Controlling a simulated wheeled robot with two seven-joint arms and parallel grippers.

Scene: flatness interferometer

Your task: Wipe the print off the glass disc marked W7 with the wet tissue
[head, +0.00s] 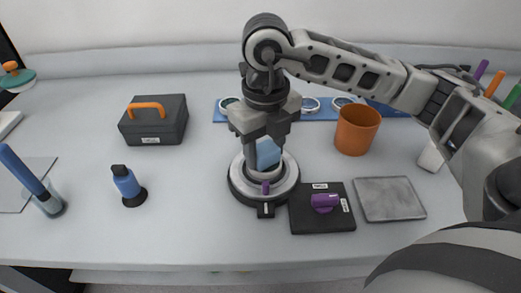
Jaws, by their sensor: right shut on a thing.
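My right gripper (267,142) reaches down from above over a round stage (287,184) near the middle of the table. It is shut on a blue piece (268,152), which looks like the tissue. The blue piece is at or just above the middle of the stage, and I cannot tell whether it touches. The gripper and the blue piece cover most of what lies on the stage, so a disc there, its W7 mark and any print cannot be made out. My left gripper is not in view.
A black box with purple knob (323,203) and a grey plate (389,199) are right of the stage. An orange cup (357,129) stands behind. A blue strip (325,112) holds round discs. A toolbox (153,120) and blue bottle (126,184) are left, with free table between.

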